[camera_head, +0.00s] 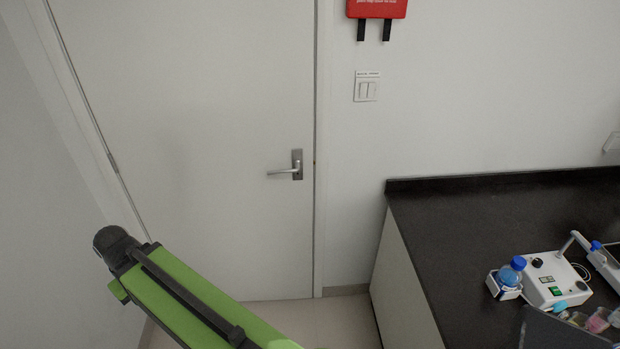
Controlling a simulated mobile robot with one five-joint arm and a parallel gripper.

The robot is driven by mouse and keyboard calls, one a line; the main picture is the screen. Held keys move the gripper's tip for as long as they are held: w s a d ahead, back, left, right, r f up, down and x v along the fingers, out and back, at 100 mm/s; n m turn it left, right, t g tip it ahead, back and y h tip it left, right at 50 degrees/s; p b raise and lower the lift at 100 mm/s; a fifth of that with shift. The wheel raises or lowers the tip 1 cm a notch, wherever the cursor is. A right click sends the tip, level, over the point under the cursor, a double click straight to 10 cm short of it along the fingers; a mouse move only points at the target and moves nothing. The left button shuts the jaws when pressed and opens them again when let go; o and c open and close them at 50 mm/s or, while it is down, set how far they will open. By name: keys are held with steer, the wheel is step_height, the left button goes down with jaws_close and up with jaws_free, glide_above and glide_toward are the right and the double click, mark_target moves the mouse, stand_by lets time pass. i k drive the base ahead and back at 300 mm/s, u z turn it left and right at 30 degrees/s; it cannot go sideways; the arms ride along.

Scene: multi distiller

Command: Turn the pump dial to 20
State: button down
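A white box-shaped device (549,283) stands on the dark bench at the lower right. It has a small black knob (537,262) on its top, which may be the pump dial, and a green switch (555,290). Any scale or number at the knob is too small to read. My green arm link crosses the lower left, far from the device. My gripper is not in view.
A bottle of blue liquid (510,274) stands left of the device, and small coloured containers (597,320) sit in front. A dark panel (560,332) shows at the bottom edge. The black bench top (450,225) is clear at left. A closed door (200,120) stands behind.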

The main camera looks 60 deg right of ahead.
mark_target(537, 262)
steer(key=u, duration=4.95)
steer(key=i, duration=0.1)
steer(key=u, duration=3.2)
